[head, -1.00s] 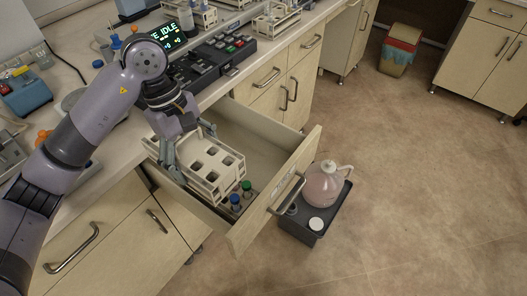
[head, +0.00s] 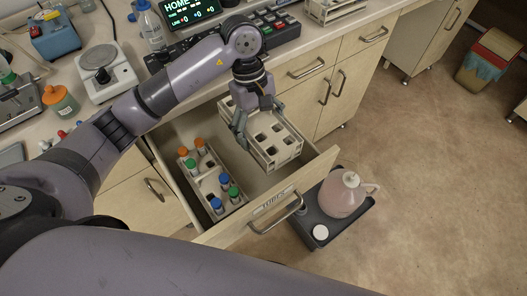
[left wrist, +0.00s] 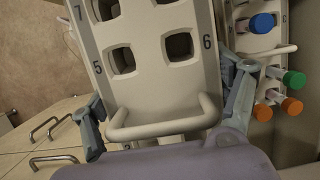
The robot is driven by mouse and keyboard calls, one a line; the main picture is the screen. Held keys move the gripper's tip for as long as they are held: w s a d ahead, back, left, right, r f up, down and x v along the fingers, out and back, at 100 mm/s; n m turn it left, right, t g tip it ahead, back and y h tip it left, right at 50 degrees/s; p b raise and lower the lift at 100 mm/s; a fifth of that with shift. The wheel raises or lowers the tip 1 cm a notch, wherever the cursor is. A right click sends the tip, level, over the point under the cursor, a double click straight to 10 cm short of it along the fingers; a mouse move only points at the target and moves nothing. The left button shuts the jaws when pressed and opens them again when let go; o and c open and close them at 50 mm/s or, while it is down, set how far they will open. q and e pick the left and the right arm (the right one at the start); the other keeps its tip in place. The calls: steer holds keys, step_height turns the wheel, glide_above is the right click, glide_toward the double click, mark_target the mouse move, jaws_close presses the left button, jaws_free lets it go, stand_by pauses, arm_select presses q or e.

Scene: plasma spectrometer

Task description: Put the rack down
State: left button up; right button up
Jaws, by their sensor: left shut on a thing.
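My left gripper (head: 243,120) is shut on a pale rack (head: 272,142) with square holes and holds it over the right part of the open drawer (head: 250,210). In the left wrist view the held rack (left wrist: 135,90) shows the numbers 5, 6 and 7, empty holes and a handle between the two fingers. I cannot tell whether its underside touches the drawer floor. A second rack (head: 206,180) with blue, green and orange capped tubes stands in the left part of the drawer, to the left of the held rack. My right gripper is not in view.
The counter above holds a balance (head: 105,70), an orange-capped jar (head: 60,100) and a control panel (head: 270,32).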

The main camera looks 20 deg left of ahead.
arm_select(q)
step_height(320, 180, down, 8)
steer(key=shift+d+r, duration=0.1)
steer(key=shift+r, duration=0.1)
steer(key=shift+w+f+p, duration=0.1)
steer(key=shift+f+p, duration=0.2)
steer(key=shift+f, duration=0.25)
step_height(320, 180, down, 3)
steer(key=shift+f, duration=0.45)
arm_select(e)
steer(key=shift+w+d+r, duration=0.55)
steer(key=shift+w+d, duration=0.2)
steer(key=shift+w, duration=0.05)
arm_select(q)
steer(key=shift+f, duration=0.2)
steer(key=o, duration=1.3)
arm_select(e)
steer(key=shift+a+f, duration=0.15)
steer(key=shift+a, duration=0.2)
